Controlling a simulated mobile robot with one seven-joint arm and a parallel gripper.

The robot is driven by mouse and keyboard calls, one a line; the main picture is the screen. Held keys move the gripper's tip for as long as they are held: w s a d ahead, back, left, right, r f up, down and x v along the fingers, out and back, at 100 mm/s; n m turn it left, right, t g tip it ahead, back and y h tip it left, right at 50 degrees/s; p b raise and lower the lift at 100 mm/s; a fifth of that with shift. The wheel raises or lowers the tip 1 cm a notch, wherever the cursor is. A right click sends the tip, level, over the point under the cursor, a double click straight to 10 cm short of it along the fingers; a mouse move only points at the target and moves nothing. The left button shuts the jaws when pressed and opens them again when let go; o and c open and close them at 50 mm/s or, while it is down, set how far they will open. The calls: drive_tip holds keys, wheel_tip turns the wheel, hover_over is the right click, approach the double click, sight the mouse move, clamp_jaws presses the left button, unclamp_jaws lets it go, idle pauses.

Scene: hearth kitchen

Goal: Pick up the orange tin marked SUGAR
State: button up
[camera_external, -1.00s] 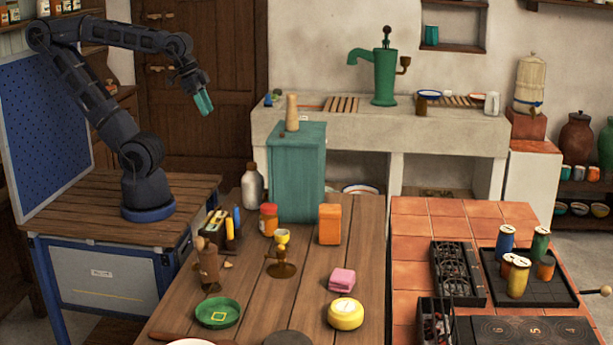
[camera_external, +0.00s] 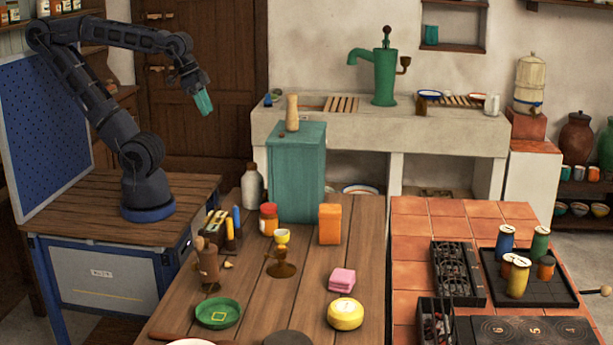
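An orange box-shaped tin (camera_external: 330,224) stands upright on the wooden table, right of the teal cabinet; no SUGAR lettering is readable at this size. My gripper (camera_external: 204,102) hangs high at the upper left, above and beyond the workbench, well away from the orange tin. A teal piece shows at its end; I cannot tell whether this is its fingers or something held. A smaller orange cylinder (camera_external: 546,268) stands among cans on the black tray at the right.
The teal cabinet (camera_external: 297,172) rises just left of the orange tin. An orange-red jar (camera_external: 268,219), a yellow cup (camera_external: 282,236), a pink stack (camera_external: 342,280), a yellow round tin (camera_external: 345,314) and a green dish (camera_external: 218,312) share the table. Bare wood lies around the orange tin's front.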

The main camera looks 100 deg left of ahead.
drive_tip(key=shift+o, duration=0.5)
drive_tip(key=o, duration=1.1)
drive_tip(key=shift+w, duration=0.1)
